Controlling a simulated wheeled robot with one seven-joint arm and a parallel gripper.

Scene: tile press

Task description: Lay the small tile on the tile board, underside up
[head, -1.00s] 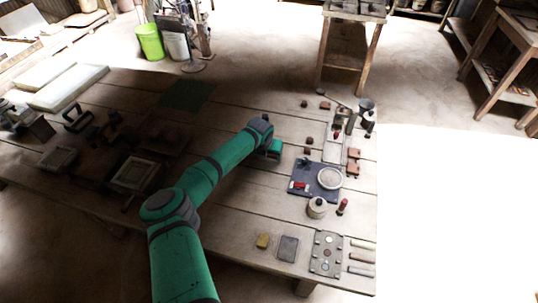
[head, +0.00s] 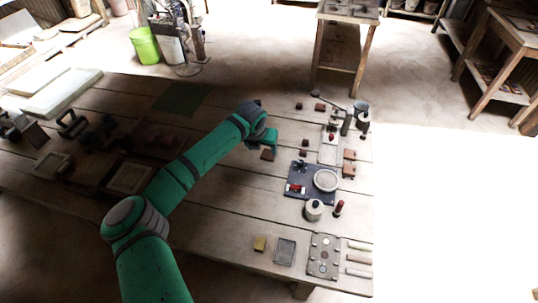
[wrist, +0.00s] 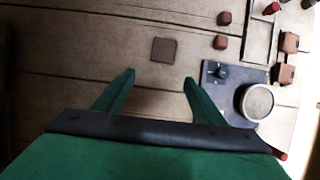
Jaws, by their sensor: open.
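A flat, square brown tile (head: 268,154) lies on the wooden table just by my gripper. In the wrist view the tile (wrist: 164,50) lies beyond the fingertips, flat and untouched; I cannot tell which face is up. My gripper (wrist: 159,77) is open and empty, its two green fingers spread apart. In the head view my gripper (head: 263,139) is seen from behind and its fingers are mostly hidden. A narrow pale board (head: 328,157) lies to the right, with a red-topped item on it. I cannot tell for sure whether it is the tile board.
Small dark red blocks (head: 304,142) lie between the tile and the pale board. A blue-grey board (head: 298,170) carries a round pale dish (head: 326,180). A lidded pot (head: 314,210) and a red-topped bottle (head: 338,208) stand in front. Planks around the tile are clear.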

